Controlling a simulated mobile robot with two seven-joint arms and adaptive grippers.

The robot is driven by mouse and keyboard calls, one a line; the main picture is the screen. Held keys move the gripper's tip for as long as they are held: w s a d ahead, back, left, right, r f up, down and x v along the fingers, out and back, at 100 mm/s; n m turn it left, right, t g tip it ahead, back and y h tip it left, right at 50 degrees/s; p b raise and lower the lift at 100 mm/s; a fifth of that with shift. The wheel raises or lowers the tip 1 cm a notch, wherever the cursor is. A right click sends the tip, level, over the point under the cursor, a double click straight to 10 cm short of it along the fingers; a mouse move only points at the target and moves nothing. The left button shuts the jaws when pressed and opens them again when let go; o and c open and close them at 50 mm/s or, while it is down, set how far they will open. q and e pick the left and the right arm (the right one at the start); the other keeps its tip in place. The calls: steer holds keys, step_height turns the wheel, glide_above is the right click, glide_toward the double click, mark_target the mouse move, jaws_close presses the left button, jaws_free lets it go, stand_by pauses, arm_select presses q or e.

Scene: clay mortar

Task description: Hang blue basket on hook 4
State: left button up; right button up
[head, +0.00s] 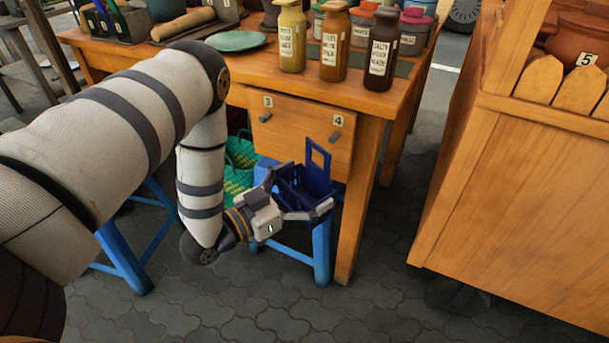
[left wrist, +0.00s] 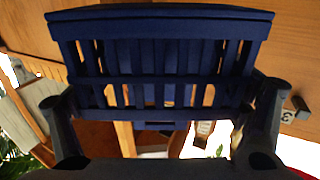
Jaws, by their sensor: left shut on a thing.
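The dark blue slatted basket (head: 303,187) is in my left gripper (head: 297,197), in front of the table and below its wooden panel. Its tall handle (head: 318,156) points up. In the left wrist view the basket (left wrist: 160,62) fills the upper middle, with the gripper's fingers (left wrist: 165,100) shut on its two sides. Hook 4 (head: 335,137) is a small dark peg under the "4" label, just above and right of the handle top; the handle looks apart from it. My right gripper is not in view.
Hook 3 (head: 265,118) is to the left on the panel. Sauce bottles (head: 382,48) and a green plate (head: 236,41) stand on the tabletop above. A blue stool (head: 321,253) and green bag (head: 240,152) are below. A wooden counter (head: 510,190) stands right, across a floor gap.

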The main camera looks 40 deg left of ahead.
mark_target(336, 158)
arm_select(q)
steer(key=shift+w+a+f+b, duration=0.15)
steer(key=shift+w+a+b, duration=0.15)
steer(key=shift+w+b, duration=0.6)
steer(key=shift+w+a+f+b, duration=0.1)
steer(key=shift+w+a+b, duration=0.2)
steer(key=shift+w, duration=1.15)
steer(key=shift+w+a+f+b, duration=0.15)
steer(key=shift+w+a+b, duration=0.1)
steer(key=shift+w+b, duration=0.7)
steer(key=shift+w+a+f, duration=0.1)
steer(key=shift+w+a, duration=0.1)
steer(key=shift+w, duration=0.8)
steer(key=c, duration=0.6)
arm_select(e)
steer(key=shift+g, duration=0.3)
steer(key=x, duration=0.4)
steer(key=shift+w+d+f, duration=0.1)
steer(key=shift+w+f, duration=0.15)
arm_select(q)
steer(key=shift+o, duration=0.4)
steer(key=shift+w+f, duration=0.1)
